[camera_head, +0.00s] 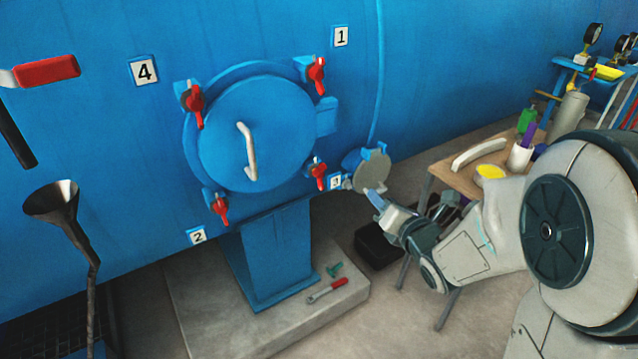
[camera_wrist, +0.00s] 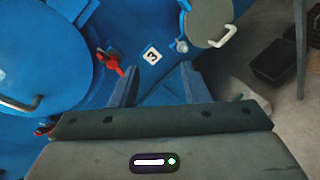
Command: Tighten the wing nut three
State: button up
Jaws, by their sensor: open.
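The red wing nut three (camera_head: 318,174) sits at the lower right of the round blue door (camera_head: 256,133), beside the label marked 3 (camera_head: 335,182). In the wrist view the wing nut (camera_wrist: 110,62) is left of the label (camera_wrist: 152,55), beyond my fingers and just left of the left finger's tip. My gripper (camera_head: 375,199) is open and empty, to the right of and below the wing nut in the head view, and apart from it. In the wrist view the two blue fingers of my gripper (camera_wrist: 158,80) are spread. One finger is hard to make out in the head view.
Other red wing nuts are near label 1 (camera_head: 317,75), label 4 (camera_head: 194,103) and label 2 (camera_head: 219,208). A small grey round cover (camera_head: 372,171) stands right of label 3, close to my gripper. A wooden table (camera_head: 452,175) with items stands at right.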

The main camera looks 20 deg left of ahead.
aim_at(319, 176)
jog(key=s+a+f+n+g+y+b, duration=0.1)
jog(key=s+a+n+y, duration=0.2)
jog(key=a+n+y, duration=0.45)
jog(key=w+a+h, duration=0.1)
jog(key=w+a, duration=0.2)
jog(key=w+a+n+p, duration=0.1)
jog(key=w+a, duration=0.2)
jog(key=w+a+h, duration=0.1)
jog(key=w+a, duration=0.2)
jog(key=shift+n+h, duration=0.25)
jog(key=shift+h, duration=0.1)
grip_shut()
